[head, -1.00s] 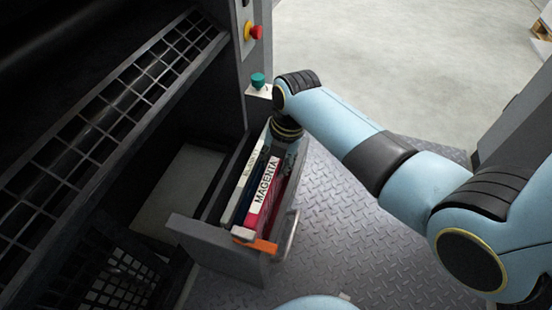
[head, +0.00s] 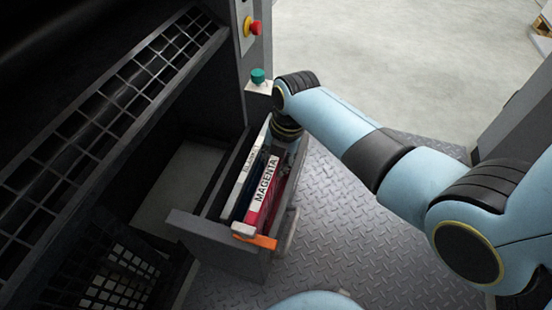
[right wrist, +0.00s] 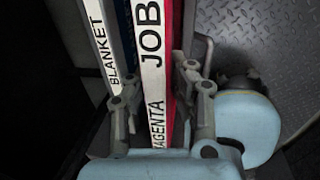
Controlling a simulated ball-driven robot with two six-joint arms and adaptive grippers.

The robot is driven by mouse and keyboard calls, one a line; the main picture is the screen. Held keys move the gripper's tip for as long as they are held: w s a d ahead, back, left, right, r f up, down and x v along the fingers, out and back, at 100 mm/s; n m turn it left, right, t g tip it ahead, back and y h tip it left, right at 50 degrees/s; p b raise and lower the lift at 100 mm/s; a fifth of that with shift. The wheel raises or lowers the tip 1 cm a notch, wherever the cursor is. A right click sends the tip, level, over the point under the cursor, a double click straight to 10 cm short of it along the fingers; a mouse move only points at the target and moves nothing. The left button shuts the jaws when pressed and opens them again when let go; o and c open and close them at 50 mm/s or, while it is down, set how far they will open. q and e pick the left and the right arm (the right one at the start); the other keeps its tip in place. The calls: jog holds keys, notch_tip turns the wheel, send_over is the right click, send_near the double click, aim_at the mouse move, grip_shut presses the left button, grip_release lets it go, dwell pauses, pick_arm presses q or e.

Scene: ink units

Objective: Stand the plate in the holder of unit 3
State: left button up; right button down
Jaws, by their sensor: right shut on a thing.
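The magenta plate (head: 262,190) has a white top strip lettered MAGENTA and a red side. It stands on edge inside a grey open-topped drawer-like holder (head: 215,238); its lower edge is hidden. In the right wrist view the plate's white strip (right wrist: 150,75) also shows the letters JOB. My right gripper (right wrist: 160,98) is shut on this plate, one finger on each side of it. In the head view the wrist covers the far end of the plate and the fingers. My left gripper is not in view.
A strip marked BLANKET (right wrist: 105,50) stands close beside the plate, on its left. An orange piece (head: 262,242) sits on the holder's front edge. A post with a red knob (head: 255,28) and a green button (head: 258,76) stands behind. Diamond-plate floor (head: 340,215) is clear at right.

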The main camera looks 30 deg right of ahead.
jog(key=c, duration=1.1)
grip_release()
notch_tip(320, 180, up, 12)
jog(key=s+d, duration=0.1)
jog(key=shift+s+d, duration=0.2)
jog(key=shift+s, duration=0.1)
pick_arm(q)
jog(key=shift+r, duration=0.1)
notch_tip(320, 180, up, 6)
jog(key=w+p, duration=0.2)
jog(key=p, duration=0.4)
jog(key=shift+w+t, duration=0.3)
pick_arm(e)
notch_tip(320, 180, up, 5)
jog(key=shift+f, duration=0.15)
